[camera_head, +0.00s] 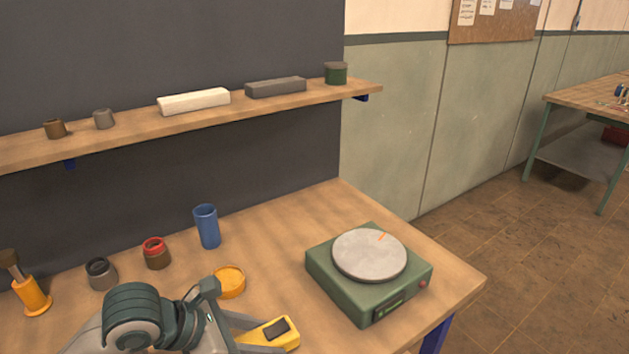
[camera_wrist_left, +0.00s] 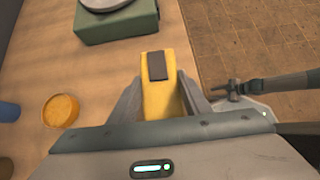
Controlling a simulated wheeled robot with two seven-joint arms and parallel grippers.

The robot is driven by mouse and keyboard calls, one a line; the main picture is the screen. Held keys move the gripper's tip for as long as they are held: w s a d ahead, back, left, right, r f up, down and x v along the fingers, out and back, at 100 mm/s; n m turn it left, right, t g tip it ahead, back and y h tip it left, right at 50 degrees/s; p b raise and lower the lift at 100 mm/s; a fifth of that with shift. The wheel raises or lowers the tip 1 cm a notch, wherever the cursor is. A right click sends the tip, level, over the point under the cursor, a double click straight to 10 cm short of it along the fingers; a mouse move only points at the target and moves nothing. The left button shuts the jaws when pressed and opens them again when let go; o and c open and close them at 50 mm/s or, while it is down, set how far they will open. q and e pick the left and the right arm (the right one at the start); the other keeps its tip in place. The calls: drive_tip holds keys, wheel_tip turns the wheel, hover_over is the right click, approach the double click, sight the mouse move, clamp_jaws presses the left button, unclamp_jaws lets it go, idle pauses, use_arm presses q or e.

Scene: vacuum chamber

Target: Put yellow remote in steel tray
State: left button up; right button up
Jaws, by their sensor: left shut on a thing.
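The yellow remote (camera_head: 284,336) has a dark panel on its top face and shows at the bottom of the head view. My left gripper (camera_head: 258,334) is shut on it. In the left wrist view the yellow remote (camera_wrist_left: 156,100) sits between the two grey fingers of my left gripper (camera_wrist_left: 160,88), its far end sticking out past them. I cannot make out a steel tray for certain in either view.
A green scale (camera_head: 368,270) with a round grey plate stands near the bench's right corner. A yellow round dish (camera_head: 229,283), a blue cup (camera_head: 207,227) and several small containers stand to the left. A shelf (camera_head: 360,87) runs along the back. Bare bench lies before the scale.

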use_arm(q)
drive_tip(key=w+a+r, duration=0.1)
drive_tip(key=w+a, duration=0.1)
drive_tip(key=a, duration=0.9)
drive_tip(key=shift+w+r+n+t, duration=0.3)
drive_tip(key=shift+w+r+n, duration=0.05)
drive_tip(key=shift+w+n, duration=0.05)
drive_tip(key=shift+s, duration=0.1)
use_arm(e)
drive_tip(key=shift+s+a, duration=0.1)
drive_tip(key=shift+a, duration=0.05)
